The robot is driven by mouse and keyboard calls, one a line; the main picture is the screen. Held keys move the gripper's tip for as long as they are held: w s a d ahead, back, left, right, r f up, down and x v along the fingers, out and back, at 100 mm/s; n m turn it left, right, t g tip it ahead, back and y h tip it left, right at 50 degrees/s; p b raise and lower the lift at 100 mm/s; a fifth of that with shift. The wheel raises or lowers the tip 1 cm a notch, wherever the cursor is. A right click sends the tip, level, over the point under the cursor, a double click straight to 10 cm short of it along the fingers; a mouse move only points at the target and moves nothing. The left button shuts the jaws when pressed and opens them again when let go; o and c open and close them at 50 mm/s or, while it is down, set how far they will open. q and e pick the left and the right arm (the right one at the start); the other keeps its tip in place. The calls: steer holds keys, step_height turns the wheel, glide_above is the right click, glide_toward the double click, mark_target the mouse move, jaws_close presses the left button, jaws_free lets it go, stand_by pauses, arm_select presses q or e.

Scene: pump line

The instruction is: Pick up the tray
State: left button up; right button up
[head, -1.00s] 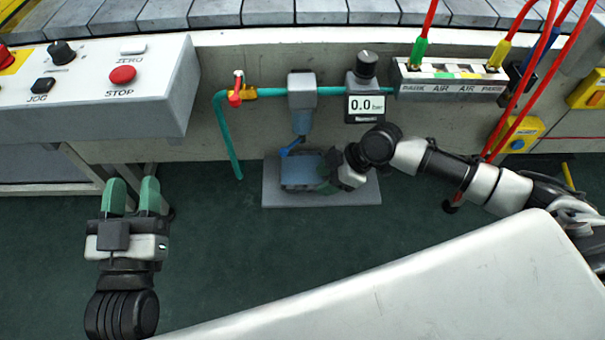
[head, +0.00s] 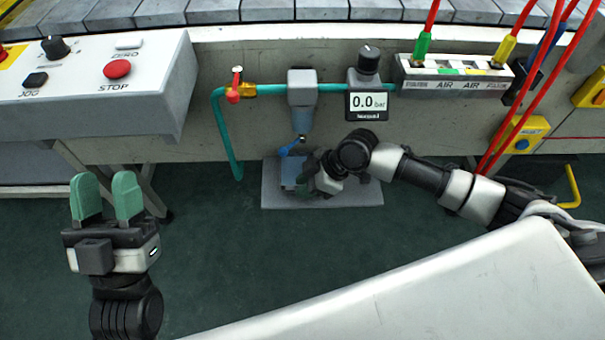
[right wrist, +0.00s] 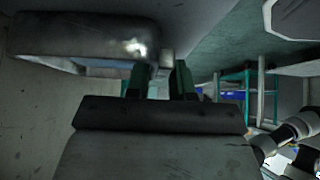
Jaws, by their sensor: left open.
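The tray (head: 289,174), a small vessel looking bluish inside, sits at the grey slab under the filter, partly hidden by my right gripper. In the right wrist view its rounded metal wall (right wrist: 85,38) fills the upper left. My right gripper (head: 312,183) is at the tray's right side. In the right wrist view its two green fingers (right wrist: 161,80) stand apart at the end of the tray, with a small pale piece between their tips; whether they grip it I cannot tell. My left gripper (head: 107,190) is open and empty, below the control box, well left of the tray.
The grey slab (head: 350,196) lies on the dark green floor. Above the tray hang the filter (head: 302,105) with a blue drain lever (head: 290,149) and a gauge (head: 366,103) reading 0.0 bar. A teal hose (head: 228,140) hangs left. The control box (head: 110,95) overhangs. Red hoses run right.

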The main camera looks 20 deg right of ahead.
jaws_close()
steer(key=shift+r, duration=0.1)
